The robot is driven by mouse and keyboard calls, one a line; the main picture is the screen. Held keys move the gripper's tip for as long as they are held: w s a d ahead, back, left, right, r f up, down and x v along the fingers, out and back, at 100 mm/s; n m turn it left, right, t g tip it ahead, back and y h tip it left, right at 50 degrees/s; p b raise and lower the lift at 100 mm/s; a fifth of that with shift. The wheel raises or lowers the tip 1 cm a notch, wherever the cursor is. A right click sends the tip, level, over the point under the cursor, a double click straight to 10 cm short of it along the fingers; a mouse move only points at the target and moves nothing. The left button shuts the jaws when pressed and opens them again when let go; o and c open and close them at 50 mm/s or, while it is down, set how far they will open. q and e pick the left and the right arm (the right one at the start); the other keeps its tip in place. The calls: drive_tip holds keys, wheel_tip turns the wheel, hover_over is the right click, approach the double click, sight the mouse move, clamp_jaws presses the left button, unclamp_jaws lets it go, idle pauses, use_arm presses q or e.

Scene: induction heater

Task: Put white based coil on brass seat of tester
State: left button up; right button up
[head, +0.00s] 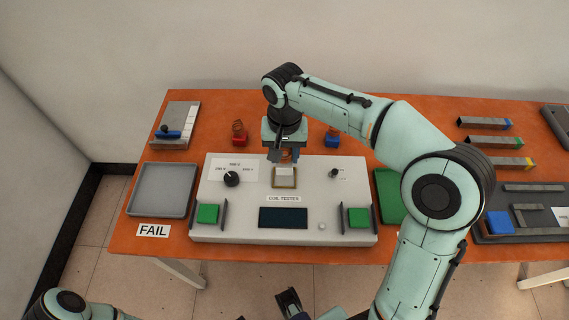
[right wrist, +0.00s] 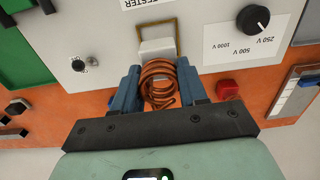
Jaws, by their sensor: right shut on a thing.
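My right gripper (head: 285,155) is shut on the copper coil with a white base, over the back middle of the coil tester (head: 260,232). In the right wrist view, the gripper (right wrist: 160,75) has its blue fingers on both sides of the copper coil (right wrist: 160,88). The white base (right wrist: 157,48) points away from the gripper. The brass seat (head: 284,187) is a square frame on the tester top; it also shows in the right wrist view (right wrist: 157,20). The base overlaps part of the frame in both views. I cannot tell whether it touches. Part of my left gripper (head: 291,300) shows at the bottom edge.
A red-based coil (head: 239,140) and a blue-based coil (head: 332,140) stand behind the tester. A grey tray (head: 163,190) by the FAIL label is left, a green tray (head: 387,197) right. Knobs (head: 232,179) and green blocks (head: 208,214) sit on the tester.

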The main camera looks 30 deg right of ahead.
sight(284, 164)
drive_tip(key=shift+f+b, duration=0.35)
drive_tip(key=shift+f, duration=1.8)
drive_tip(key=shift+f, duration=0.1)
drive_tip(key=o, duration=1.1)
drive_tip(key=shift+o, duration=0.2)
wheel_tip(284, 164, up, 12)
drive_tip(key=shift+r+p, duration=0.15)
drive_tip(key=shift+p, duration=1.1)
